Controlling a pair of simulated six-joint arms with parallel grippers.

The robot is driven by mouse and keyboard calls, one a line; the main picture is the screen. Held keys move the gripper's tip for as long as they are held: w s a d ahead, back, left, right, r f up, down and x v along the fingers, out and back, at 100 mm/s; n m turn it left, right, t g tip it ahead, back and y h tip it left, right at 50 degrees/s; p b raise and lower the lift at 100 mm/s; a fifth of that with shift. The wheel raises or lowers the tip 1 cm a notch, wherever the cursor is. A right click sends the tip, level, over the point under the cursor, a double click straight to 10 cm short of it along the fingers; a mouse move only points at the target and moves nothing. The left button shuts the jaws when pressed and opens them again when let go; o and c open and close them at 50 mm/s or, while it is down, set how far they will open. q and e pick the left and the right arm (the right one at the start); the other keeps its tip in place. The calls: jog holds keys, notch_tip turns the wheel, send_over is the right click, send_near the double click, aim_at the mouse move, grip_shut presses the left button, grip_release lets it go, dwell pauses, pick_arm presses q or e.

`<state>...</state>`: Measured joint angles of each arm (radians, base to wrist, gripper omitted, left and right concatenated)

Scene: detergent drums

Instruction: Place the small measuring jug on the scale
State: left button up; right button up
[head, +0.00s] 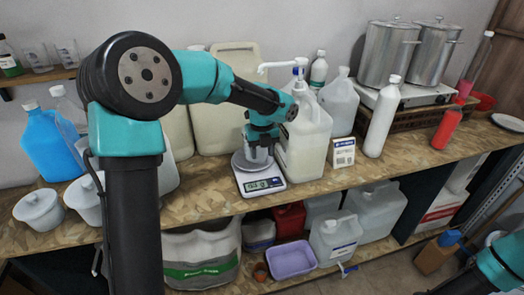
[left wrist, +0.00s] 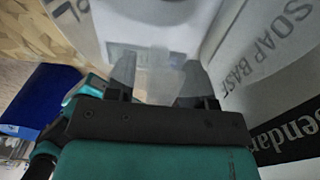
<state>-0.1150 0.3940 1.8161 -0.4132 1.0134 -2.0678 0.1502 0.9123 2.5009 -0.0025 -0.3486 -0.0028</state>
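The white scale (head: 269,186) stands on the wooden counter, its lit display facing front and its round pan behind. My left gripper (head: 259,143) points down over the pan. The small measuring jug (head: 258,156), clear and grey-looking, is between its fingers at the pan; whether it touches the pan is hard to tell. In the left wrist view the two fingers (left wrist: 157,82) stand apart with the see-through jug (left wrist: 158,62) filling the gap, blurred. My right gripper is not in view; only a teal part of my right arm shows at the lower right.
A large white jug (head: 306,140) stands close right of the scale, with a small white box (head: 342,153) beside it. Pale canisters (head: 222,128) stand behind. Lidded white pots (head: 40,209) are at the left. A white bottle (head: 381,120) stands farther right. Some counter front is clear.

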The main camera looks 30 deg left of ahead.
pick_arm(q)
jog(key=shift+r, duration=0.1)
notch_tip(320, 180, up, 12)
dwell(0.7)
dwell(0.4)
